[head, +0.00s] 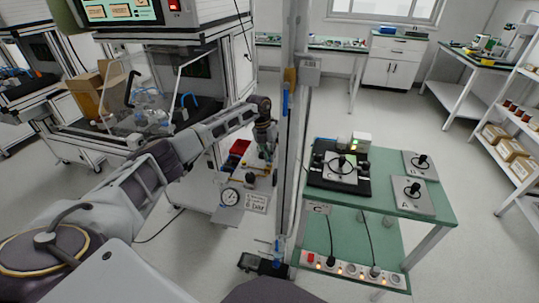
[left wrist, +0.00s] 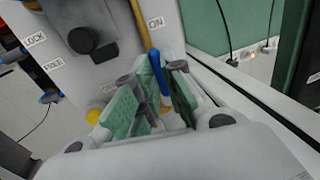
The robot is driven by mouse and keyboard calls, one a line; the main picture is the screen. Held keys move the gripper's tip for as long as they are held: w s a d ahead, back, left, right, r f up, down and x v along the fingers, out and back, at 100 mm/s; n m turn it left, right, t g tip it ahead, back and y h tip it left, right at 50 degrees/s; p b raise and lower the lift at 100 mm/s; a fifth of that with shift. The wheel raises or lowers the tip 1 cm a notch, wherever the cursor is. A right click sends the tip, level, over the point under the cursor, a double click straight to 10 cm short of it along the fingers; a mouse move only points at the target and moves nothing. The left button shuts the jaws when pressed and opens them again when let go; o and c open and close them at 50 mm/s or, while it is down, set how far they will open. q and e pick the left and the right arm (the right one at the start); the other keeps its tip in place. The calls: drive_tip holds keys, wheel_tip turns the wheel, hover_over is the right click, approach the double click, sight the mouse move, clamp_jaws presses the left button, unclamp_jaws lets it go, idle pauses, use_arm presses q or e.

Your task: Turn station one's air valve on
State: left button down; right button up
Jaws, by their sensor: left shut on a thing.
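In the left wrist view, a blue lever (left wrist: 155,66) stands in front of a light panel (left wrist: 112,15), with a yellow pipe (left wrist: 139,20) running up beyond it. An ON label (left wrist: 156,22) is close to the lever's upper end. Another label (left wrist: 108,88) is partly hidden by a finger. My left gripper (left wrist: 160,100) has its green-padded fingers around the lever's lower part and is shut on it. The valve body is hidden behind the fingers. In the head view, my left gripper (head: 267,148) reaches down to the station. My right gripper is not in view.
A pressure gauge (head: 230,196) and a 6 bar sign (head: 256,202) stand below the gripper. An upright post (head: 292,130) is close on its right, then a green table (head: 430,202).

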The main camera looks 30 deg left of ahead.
use_arm(q)
drive_tip(key=c, duration=1.5)
unclamp_jaws()
wheel_tip(320, 180, up, 12)
drive_tip(key=a, duration=0.2)
drive_tip(key=shift+s+a, duration=0.15)
drive_tip(key=shift+s, duration=0.1)
wheel_tip(320, 180, up, 22)
drive_tip(key=p, duration=2.2)
drive_tip(key=shift+f, duration=0.15)
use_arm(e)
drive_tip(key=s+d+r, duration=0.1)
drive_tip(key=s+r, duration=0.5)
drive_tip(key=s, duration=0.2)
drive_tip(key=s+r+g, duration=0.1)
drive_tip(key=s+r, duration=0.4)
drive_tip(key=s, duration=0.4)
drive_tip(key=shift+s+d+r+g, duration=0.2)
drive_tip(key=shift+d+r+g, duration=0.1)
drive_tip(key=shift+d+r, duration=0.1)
